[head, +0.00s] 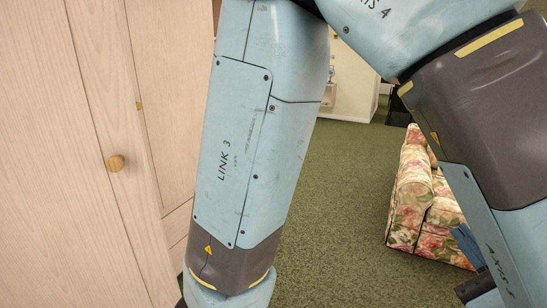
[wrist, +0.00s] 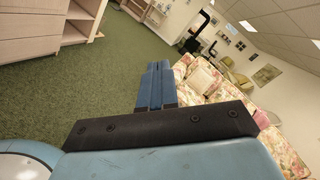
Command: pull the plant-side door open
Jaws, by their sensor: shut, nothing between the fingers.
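A pale wood door (head: 45,170) with a round wooden knob (head: 116,163) fills the left side of the head view. A second wood panel stands just right of it; I cannot tell which door is the plant-side one, as no plant shows. My gripper (wrist: 158,66) shows in the wrist view as blue fingers close together, shut and empty, pointing over the carpet. In the head view only a blue part of it shows at the right edge, well apart from the knob. My arm hides the middle of the head view.
A floral sofa (head: 412,200) stands at the right; it also shows in the wrist view (wrist: 275,150). Green carpet (head: 335,220) lies clear between the wood doors and the sofa. In the wrist view a pale drawer unit (wrist: 28,28) stands at upper left and a black stove (wrist: 195,38) farther back.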

